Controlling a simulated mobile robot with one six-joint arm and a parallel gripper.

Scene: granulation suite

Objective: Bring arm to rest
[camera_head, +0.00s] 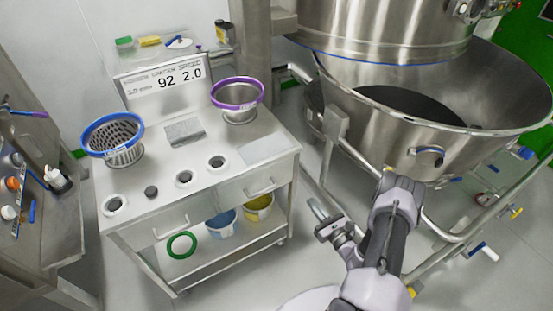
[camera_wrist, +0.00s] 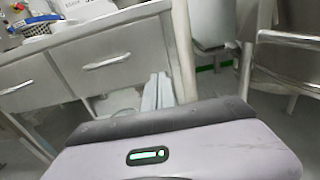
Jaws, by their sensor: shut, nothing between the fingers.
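My arm is folded in the lower right of the head view. My gripper (camera_head: 316,206) points up and left, held in open air between the bench and the large steel vessel. It is empty and touches nothing that I can see. In the wrist view the fingers (camera_wrist: 157,90) show as two pale bars close together beyond the dark edge of the gripper body. The steel bench (camera_head: 150,212) with drawers stands left of the gripper, and its drawer fronts fill the upper left of the wrist view.
On the bench are a blue-rimmed basket (camera_head: 112,140), a purple-rimmed sieve (camera_head: 238,98) and a display (camera_head: 165,83). A large steel vessel (camera_head: 400,135) on a tubular frame stands close right of my arm. Pale floor (camera_head: 320,265) is clear below the gripper.

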